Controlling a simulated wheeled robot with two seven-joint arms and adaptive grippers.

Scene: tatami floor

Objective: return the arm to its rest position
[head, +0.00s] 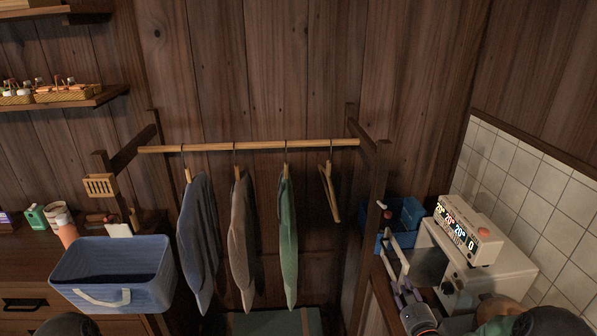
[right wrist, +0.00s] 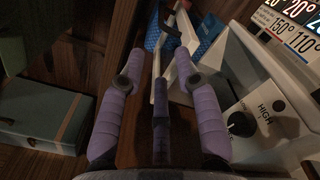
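My right gripper (head: 405,290) is low at the right in the head view, beside a white machine (head: 480,268). In the right wrist view its two purple fingers (right wrist: 158,65) stand apart. A slim bar with a dark grip (right wrist: 161,120) shows between them, with a visible gap on each side. I see nothing clasped. The bar seems to belong to the machine's pale handle frame (head: 396,258), but I cannot tell for sure. My right forearm runs off at the bottom right. My left gripper is not in view.
A rail (head: 250,146) holds several hangers, some with garments (head: 198,235). A blue bin (head: 405,215) sits behind the machine. A green-grey box (right wrist: 45,115) lies low at the left in the right wrist view.

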